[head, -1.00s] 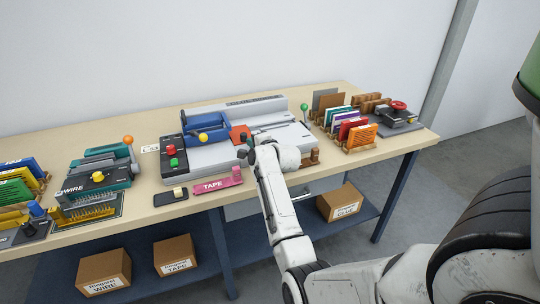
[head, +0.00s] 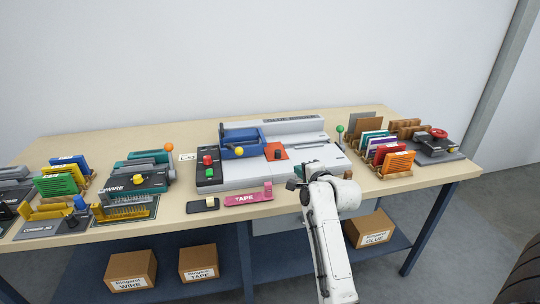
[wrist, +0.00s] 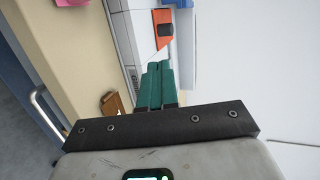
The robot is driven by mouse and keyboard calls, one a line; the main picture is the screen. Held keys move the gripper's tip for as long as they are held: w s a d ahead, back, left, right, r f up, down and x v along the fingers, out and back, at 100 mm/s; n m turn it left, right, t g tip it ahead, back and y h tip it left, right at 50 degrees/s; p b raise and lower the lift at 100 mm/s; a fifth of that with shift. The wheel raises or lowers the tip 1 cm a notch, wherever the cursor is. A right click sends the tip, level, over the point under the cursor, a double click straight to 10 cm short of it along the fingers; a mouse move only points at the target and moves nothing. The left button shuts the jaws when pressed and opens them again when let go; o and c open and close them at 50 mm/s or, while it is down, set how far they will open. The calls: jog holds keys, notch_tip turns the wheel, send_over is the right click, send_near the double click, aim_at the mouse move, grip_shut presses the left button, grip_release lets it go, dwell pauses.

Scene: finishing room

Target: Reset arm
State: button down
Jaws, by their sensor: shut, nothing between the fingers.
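My gripper shows in the wrist view as two green fingers (wrist: 161,84) pressed together, shut with nothing between them. No contact with anything can be made out.
The wooden-topped table (head: 90,146) bears the tape binding machine (head: 270,170), a pink TAPE box (head: 247,198), a teal WIRE machine (head: 135,179) and racks of coloured folders (head: 390,162). Cardboard boxes (head: 131,270) stand on the lower shelf.

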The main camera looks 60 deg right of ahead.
jog(key=a+f+n+g+y, duration=0.1)
jog(key=a+f+n+y, duration=0.1)
jog(key=a+f+n, duration=0.45)
jog(key=s+a+f+n+g+y, duration=0.1)
jog(key=a+f+n+g+y, duration=0.15)
jog(key=a, duration=0.75)
jog(key=a+f+n+y, duration=0.3)
jog(key=a+f+n, duration=0.15)
jog(key=a, duration=0.35)
jog(key=s+a+f+n+g+y, duration=0.1)
jog(key=s+a+f+n+g, duration=0.1)
jog(key=s+a+n, duration=0.4)
jog(key=s+a+f+n+g, duration=0.2)
jog(key=s+a+n+g, duration=0.2)
jog(key=s+a+n, duration=0.2)
jog(key=s+a, duration=0.2)
jog(key=shift+s+a+y, duration=0.3)
jog(key=shift+a+y, duration=0.05)
jog(key=shift+a, duration=0.05)
jog(key=shift+f, duration=0.1)
